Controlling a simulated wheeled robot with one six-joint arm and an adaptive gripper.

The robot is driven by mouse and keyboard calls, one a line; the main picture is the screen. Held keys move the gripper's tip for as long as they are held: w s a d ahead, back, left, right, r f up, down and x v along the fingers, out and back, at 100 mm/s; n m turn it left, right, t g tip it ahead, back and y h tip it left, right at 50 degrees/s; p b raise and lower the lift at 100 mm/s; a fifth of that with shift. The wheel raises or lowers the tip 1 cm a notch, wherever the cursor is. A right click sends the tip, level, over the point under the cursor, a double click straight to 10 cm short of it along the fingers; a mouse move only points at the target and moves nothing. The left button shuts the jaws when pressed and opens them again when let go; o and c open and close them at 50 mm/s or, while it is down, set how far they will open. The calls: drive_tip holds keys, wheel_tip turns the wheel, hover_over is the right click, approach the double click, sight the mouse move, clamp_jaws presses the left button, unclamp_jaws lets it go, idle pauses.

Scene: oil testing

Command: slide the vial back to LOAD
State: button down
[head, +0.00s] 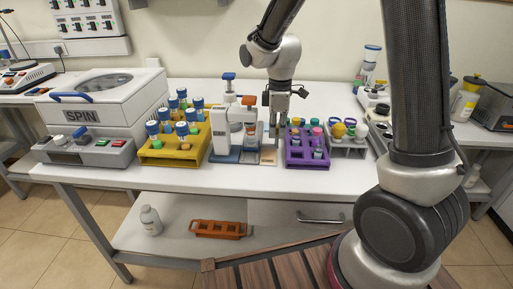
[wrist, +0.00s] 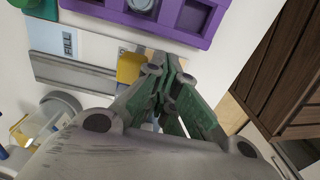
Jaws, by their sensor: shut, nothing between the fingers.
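My gripper (head: 276,134) hangs pointing down over the right end of the white and blue filling station (head: 222,146), left of the purple rack. Its fingers are closed together and empty; they also show in the wrist view (wrist: 166,68). In the wrist view the station's grey slide rail (wrist: 75,74) runs beside a blue strip marked FILL (wrist: 67,42), and a yellow block (wrist: 130,67) sits at the rail's end, close left of the fingertips. A tan pad (head: 268,158) lies at the station's right end. I cannot clearly make out the vial or a LOAD label.
The purple rack (head: 293,163) of capped tubes stands close right of my gripper. A yellow rack (head: 160,158) of blue-capped tubes and the SPIN centrifuge (head: 88,113) stand left. A grey rack (head: 345,150) stands further right. The table's front strip is clear.

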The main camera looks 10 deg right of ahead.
drive_tip(key=shift+w+d, duration=0.25)
drive_tip(key=shift+w, duration=0.45)
drive_tip(key=shift+w+d, duration=0.2)
drive_tip(key=shift+w, duration=0.55)
drive_tip(key=shift+w+d, duration=0.2)
drive_tip(key=shift+w, duration=0.3)
drive_tip(key=shift+w+d, duration=0.15)
drive_tip(key=shift+w, duration=0.35)
drive_tip(key=shift+s, duration=0.1)
wheel_tip(320, 180, up, 8)
drive_tip(key=f, duration=0.1)
hover_over(278, 126)
drive_tip(key=w, duration=0.1)
drive_tip(key=shift+w+d+r, duration=0.1)
drive_tip(key=shift+w+r, duration=0.1)
drive_tip(key=shift+r, duration=0.05)
